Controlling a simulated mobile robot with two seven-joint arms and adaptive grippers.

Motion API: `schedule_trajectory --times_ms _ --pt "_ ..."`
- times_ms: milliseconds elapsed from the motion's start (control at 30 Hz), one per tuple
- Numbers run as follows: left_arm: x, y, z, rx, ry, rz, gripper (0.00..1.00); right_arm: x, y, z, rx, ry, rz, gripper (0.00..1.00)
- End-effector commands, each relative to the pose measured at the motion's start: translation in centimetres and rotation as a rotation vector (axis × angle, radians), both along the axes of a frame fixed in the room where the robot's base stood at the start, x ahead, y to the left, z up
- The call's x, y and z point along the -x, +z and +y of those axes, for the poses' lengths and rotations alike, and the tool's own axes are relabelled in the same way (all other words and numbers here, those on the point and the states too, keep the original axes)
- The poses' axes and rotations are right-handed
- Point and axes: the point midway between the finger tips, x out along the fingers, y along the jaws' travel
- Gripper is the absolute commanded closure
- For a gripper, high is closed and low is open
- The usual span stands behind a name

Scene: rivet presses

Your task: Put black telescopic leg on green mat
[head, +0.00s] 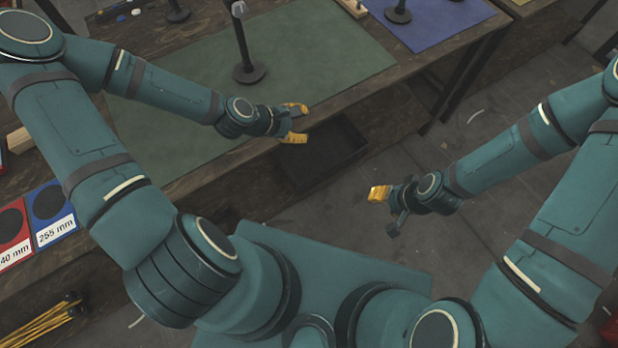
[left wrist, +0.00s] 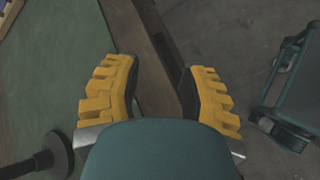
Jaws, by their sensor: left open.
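A green mat (head: 185,90) covers much of the workbench; it also shows in the left wrist view (left wrist: 60,70). A leg (head: 242,45) with a dark round base and a grey upper rod stands upright on this mat. Its dark base (left wrist: 55,152) shows at the lower left of the left wrist view. My left gripper (head: 297,122) is open and empty over the mat's front edge, to the right of the leg and apart from it. My right gripper (head: 380,193) is out over the floor, away from the bench; its finger opening is unclear.
A blue mat (head: 440,25) at the top right bears another dark stand (head: 398,13). One more dark base (head: 178,14) stands at the top left. Red and blue label cards (head: 50,205) lie at the left. Below the bench edge is a dark open bin (head: 325,155).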

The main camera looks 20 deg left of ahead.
Motion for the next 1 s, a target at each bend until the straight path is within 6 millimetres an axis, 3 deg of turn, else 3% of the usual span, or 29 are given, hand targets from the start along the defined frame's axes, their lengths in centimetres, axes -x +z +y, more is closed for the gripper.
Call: schedule_trajectory --times_ms 33,200,333,500,700,1000 --pt "1.0 -0.8 -1.7 -0.057 -0.101 -0.012 0.59 0.0 0.0 0.0 0.000 0.000 0.000 0.53" --pt "4.7 -3.6 -5.1 -0.272 -0.462 -0.080 0.59 0.0 0.0 0.0 0.000 0.000 0.000 0.53" --pt "7.4 -5.4 -6.4 -0.436 -0.751 -0.150 0.59 0.0 0.0 0.0 0.000 0.000 0.000 0.53" --pt "9.9 -6.7 -6.5 -0.613 -1.075 -0.237 0.59 0.0 0.0 0.0 0.000 0.000 0.000 0.53" --pt "11.0 -7.2 -6.0 -0.721 -1.277 -0.294 0.59 0.0 0.0 0.0 0.000 0.000 0.000 0.53" --pt "11.2 -7.3 -5.9 -0.736 -1.308 -0.304 0.59 0.0 0.0 0.0 0.000 0.000 0.000 0.53"
